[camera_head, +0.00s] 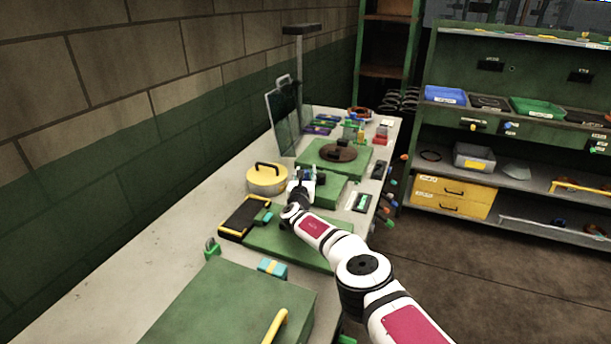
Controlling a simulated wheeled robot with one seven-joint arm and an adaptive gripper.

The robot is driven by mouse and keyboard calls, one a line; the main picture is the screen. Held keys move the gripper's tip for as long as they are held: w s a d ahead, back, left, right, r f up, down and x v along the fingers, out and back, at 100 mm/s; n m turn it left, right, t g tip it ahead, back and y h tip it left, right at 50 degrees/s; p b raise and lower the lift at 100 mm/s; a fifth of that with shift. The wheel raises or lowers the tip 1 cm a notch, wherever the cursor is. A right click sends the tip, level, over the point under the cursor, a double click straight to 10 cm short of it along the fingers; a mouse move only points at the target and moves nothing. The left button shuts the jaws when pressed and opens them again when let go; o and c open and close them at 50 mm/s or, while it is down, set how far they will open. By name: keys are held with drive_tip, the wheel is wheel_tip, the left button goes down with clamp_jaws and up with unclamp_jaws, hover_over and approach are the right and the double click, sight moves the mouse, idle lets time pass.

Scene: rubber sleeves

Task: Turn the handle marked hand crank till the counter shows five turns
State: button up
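My arm reaches from the lower right onto the bench. My gripper (309,177) is at a green block (330,190) in the middle of the bench, with small dark and blue parts close around its fingers. Whether the fingers are open or closed on something is too small to tell. No marking reading hand crank is legible. A brown disc (338,153) with a dark knob sits on a green base behind my gripper. A small white panel with a dark and green face (359,202) lies right of the gripper; no count is readable on it.
A yellow round pot with a black handle (267,179) and a black-and-yellow case (244,217) stand left of my gripper. A clear panel (284,118) stands behind. A green box (220,310) fills the near bench. Colored knobs line the right edge. Shelves (520,160) stand at right.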

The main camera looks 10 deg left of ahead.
drive_tip(key=shift+s+f, duration=0.15)
drive_tip(key=shift+f, duration=0.1)
drive_tip(key=shift+s, duration=0.4)
drive_tip(key=shift+s+d+r, duration=0.1)
drive_tip(key=shift+s+d, duration=0.15)
drive_tip(key=shift+s, duration=1.55)
drive_tip(key=shift+s+d, duration=0.2)
drive_tip(key=shift+s, duration=1.6)
drive_tip(key=shift+s+d+r, duration=0.1)
drive_tip(key=shift+s+d, duration=0.15)
drive_tip(key=shift+s, duration=1.55)
drive_tip(key=shift+f, duration=0.1)
